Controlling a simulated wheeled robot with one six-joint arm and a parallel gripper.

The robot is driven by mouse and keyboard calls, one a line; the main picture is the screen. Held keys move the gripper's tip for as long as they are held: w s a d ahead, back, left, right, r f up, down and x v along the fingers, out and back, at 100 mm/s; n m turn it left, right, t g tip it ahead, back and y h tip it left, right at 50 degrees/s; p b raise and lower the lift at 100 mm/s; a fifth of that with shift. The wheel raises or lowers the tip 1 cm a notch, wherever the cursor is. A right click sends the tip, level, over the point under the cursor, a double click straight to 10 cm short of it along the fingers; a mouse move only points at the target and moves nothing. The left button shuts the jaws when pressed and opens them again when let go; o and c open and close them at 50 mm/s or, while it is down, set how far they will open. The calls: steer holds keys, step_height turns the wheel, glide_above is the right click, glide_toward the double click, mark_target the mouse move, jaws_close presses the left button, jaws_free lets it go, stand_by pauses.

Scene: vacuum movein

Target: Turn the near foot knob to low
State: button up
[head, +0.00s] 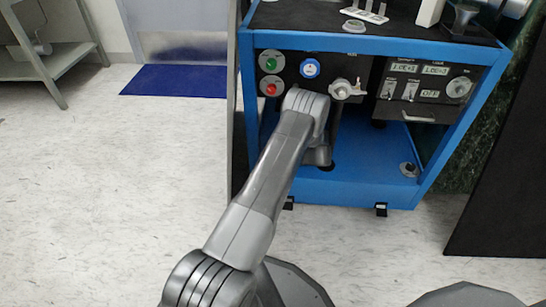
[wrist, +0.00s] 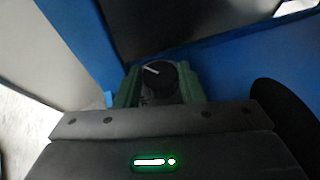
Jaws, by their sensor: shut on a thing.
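In the wrist view, a black round knob (wrist: 159,75) with a white pointer line sits between the two green fingers of my gripper (wrist: 157,88). The line slants towards the upper left of that picture. The fingers are shut on the knob's sides. Its lower part and any markings around it are hidden by my gripper. In the head view, my arm reaches down to the lower deck of the blue cart (head: 350,190) and hides this knob and the fingertips.
Another round knob (head: 408,169) stands on the deck's right side. Above are a green button (head: 271,61), a red button (head: 270,88), a white valve handle (head: 346,89) and a panel with displays (head: 420,85). A dark panel (head: 505,170) stands at right. The floor at left is clear.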

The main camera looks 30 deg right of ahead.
stand_by(0.3)
steer(key=o, duration=0.7)
steer(key=p+v, duration=0.4)
steer(key=v, duration=0.9)
steer(key=shift+s+d, duration=0.3)
